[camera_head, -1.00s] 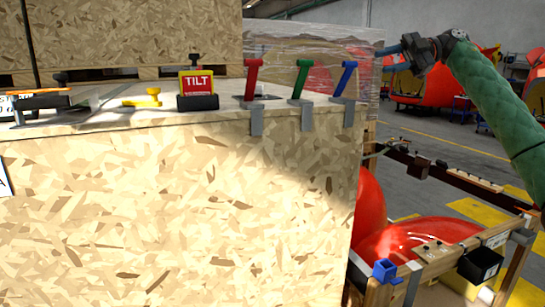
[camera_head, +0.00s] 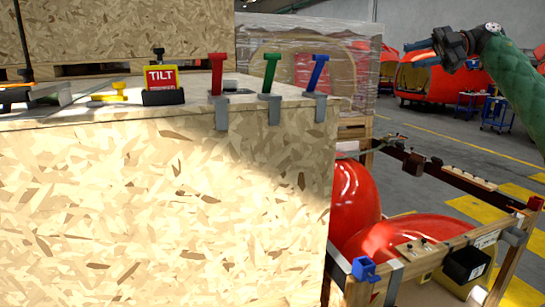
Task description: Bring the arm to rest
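My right arm comes in from the right edge in a green padded sleeve. Its dark gripper (camera_head: 420,52) is raised at the upper right, pointing left, with blue fingers at its tip. It is clear of the crate and the clamps, and I see nothing held in it. My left gripper does not show.
A chipboard crate (camera_head: 150,210) fills the left and middle. On its top edge are red (camera_head: 217,75), green (camera_head: 270,75) and blue (camera_head: 317,75) clamps, a TILT sign (camera_head: 161,78) and a yellow tool (camera_head: 110,93). Red nosecones (camera_head: 405,236) lie in a wooden frame at right.

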